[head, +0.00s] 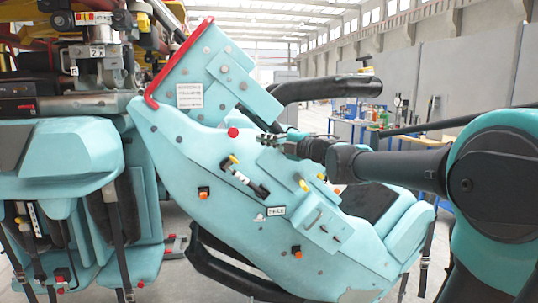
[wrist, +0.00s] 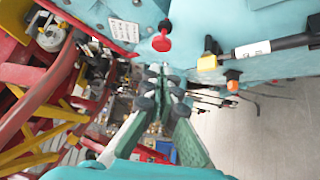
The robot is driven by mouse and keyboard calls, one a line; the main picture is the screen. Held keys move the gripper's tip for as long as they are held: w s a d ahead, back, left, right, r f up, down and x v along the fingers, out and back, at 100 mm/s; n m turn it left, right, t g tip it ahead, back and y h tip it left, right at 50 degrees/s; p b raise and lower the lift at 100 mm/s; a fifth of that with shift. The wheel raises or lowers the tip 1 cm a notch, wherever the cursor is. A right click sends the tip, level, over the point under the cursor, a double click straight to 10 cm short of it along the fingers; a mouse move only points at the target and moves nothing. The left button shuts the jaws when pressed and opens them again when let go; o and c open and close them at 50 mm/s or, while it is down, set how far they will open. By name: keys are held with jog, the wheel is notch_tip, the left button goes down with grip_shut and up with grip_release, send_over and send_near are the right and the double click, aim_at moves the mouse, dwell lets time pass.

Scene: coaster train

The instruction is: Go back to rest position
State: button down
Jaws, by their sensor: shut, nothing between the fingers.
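A teal coaster seat (head: 215,165) hangs tilted in the middle of the head view, with a red edge strip on its upper left. My gripper (head: 266,140) is in front of the seat's upper middle, with my arm reaching in from the right. In the wrist view my gripper (wrist: 163,78) has its fingertips together, with nothing between them. I cannot tell how far the fingers are from the seat surface. A red knob (head: 233,132) is just left of the fingertips in the head view. The red knob also shows in the wrist view (wrist: 162,42).
A black-and-yellow plunger (head: 250,177) and orange buttons (head: 203,192) stick out of the seat. Another teal seat (head: 60,170) hangs at left below the train's machinery. Blue workbenches (head: 350,130) stand behind. Red and yellow beams (wrist: 45,100) fill the wrist view's left; grey floor shows right.

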jog(key=w+d+f+m+t+h, duration=0.25)
jog(key=d+m+t+h, duration=0.2)
jog(key=d+m, duration=0.3)
jog(key=w+d+f+m+t+h, duration=0.1)
jog(key=d+f+m+t+h, duration=0.25)
jog(key=d+m+h, duration=0.35)
jog(key=s+d+f+m+g+h, duration=0.35)
jog(key=d+f+m+h, duration=0.3)
jog(key=d+f, duration=0.55)
jog(key=s+d+f+m+g, duration=0.2)
jog(key=s+f+m, duration=0.1)
jog(key=s+f, duration=0.3)
jog(key=s+d+f+m+g, duration=0.2)
jog(key=s+f, duration=0.2)
jog(key=f, duration=0.4)
jog(key=s+a+f+m+g+y, duration=0.1)
jog(key=s+a+f+g, duration=0.1)
jog(key=s+f, duration=0.5)
jog(key=s+a+f+m+g+y, duration=0.1)
jog(key=s+a+f+m+g, duration=0.1)
jog(key=s+f, duration=0.5)
jog(key=s+a+g, duration=0.1)
jog(key=s+g, duration=0.1)
jog(key=s, duration=0.1)
jog(key=shift+g+y, duration=0.3)
jog(key=shift+g, duration=0.05)
